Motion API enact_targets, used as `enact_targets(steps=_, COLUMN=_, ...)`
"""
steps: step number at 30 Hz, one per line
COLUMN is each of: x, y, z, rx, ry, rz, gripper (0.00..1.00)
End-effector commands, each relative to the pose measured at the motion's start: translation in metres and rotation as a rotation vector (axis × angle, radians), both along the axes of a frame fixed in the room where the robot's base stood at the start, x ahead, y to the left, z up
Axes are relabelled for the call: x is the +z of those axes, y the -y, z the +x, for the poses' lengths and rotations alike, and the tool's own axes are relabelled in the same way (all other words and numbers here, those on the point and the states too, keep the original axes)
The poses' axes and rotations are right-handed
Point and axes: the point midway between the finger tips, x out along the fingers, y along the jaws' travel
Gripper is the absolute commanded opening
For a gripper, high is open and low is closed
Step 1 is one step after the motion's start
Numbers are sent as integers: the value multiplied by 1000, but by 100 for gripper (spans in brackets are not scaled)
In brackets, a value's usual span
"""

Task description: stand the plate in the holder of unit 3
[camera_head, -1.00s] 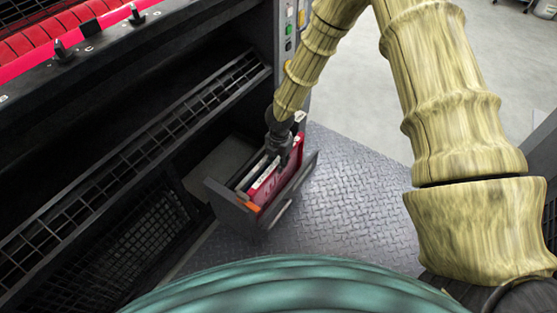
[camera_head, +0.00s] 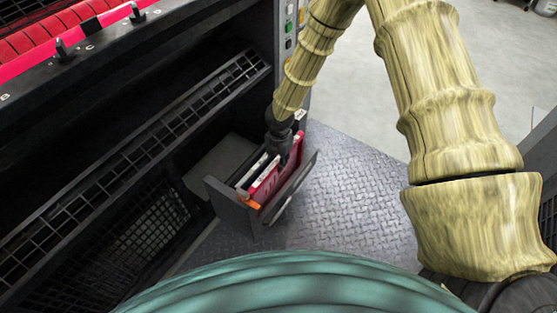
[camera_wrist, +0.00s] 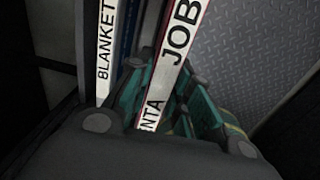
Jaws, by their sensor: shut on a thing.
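The plate (camera_head: 264,188), a thin red panel, stands upright in the open holder (camera_head: 229,204) low on the press unit. My gripper (camera_head: 283,152) is above the holder, shut on the plate's top edge. In the wrist view, the plate's white top strip (camera_wrist: 182,45) reads "JOB" and, partly hidden, "NTA". It runs between the teal fingers of my gripper (camera_wrist: 163,92). The plate's lower part is hidden inside the holder, so I cannot tell whether it touches the bottom.
Another panel with a white strip (camera_wrist: 105,50) reading "BLANKET" stands beside the plate. An orange piece (camera_head: 249,201) is at the holder's near end. The press frame and mesh guard (camera_head: 150,145) lie left; the tread-plate floor (camera_head: 345,190) is open on the right.

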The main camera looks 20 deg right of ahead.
Motion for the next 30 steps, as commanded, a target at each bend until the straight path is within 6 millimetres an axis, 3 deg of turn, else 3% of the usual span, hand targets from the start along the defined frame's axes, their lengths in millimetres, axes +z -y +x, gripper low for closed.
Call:
enact_targets(steps=5, x=-1, y=1, z=0, rx=0, ry=-1, rz=-1, gripper=0)
enact_targets(steps=6, x=-1, y=0, z=0, rx=0, ry=-1, rz=-1, gripper=26)
enact_targets(steps=9, x=-1, y=0, z=0, rx=0, ry=-1, rz=-1, gripper=44)
enact_targets(steps=21, x=2, y=1, z=0, rx=-1, ry=0, rz=0, gripper=46)
enact_targets(steps=30, x=41, y=1, z=0, rx=-2, ry=2, rz=1, gripper=46)
